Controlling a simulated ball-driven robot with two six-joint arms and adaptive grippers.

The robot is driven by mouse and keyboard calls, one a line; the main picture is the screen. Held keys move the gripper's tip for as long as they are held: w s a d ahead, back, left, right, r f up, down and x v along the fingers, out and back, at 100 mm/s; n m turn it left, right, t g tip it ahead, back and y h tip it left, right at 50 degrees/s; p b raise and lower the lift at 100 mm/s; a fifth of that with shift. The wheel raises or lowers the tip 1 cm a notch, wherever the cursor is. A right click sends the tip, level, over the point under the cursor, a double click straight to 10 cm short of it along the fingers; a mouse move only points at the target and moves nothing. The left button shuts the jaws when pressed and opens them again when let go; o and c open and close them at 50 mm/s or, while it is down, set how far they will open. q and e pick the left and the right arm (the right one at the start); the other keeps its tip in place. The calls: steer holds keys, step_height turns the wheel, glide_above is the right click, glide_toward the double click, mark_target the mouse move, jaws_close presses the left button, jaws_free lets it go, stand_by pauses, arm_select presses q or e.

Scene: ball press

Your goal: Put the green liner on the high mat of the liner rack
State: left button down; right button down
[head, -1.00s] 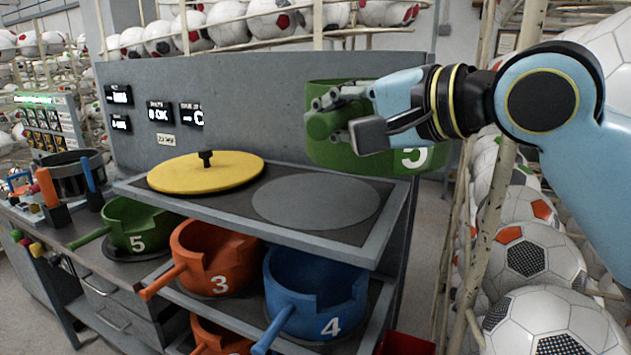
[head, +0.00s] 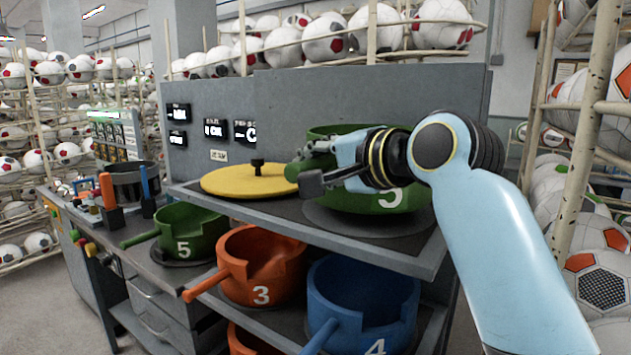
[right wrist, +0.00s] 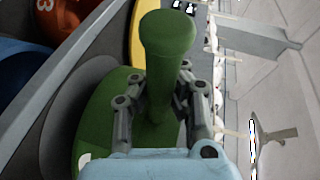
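The green liner (head: 350,198), a round pot marked 5, is upright over the grey round high mat (head: 325,217) on the rack's top shelf. The mat's front edge shows below it; I cannot tell whether the liner touches it or hangs just above. My right gripper (head: 306,168) is shut on the liner's handle. In the right wrist view, the gripper's fingers (right wrist: 158,105) flank the green handle (right wrist: 165,45), and part of the mat (right wrist: 85,105) shows beside the liner. My left gripper is not in view.
A yellow lid (head: 245,181) with a black knob lies left of the liner. On lower levels are another green pot marked 5 (head: 190,228), an orange pot marked 3 (head: 262,268) and a blue pot (head: 362,295). A grey panel (head: 300,100) stands behind.

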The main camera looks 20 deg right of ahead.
step_height(320, 180, down, 3)
steer(key=shift+r, duration=0.1)
steer(key=c, duration=1.5)
jaws_free()
steer(key=shift+s, duration=0.1)
steer(key=b+v, duration=0.1)
steer(key=v, duration=1.1)
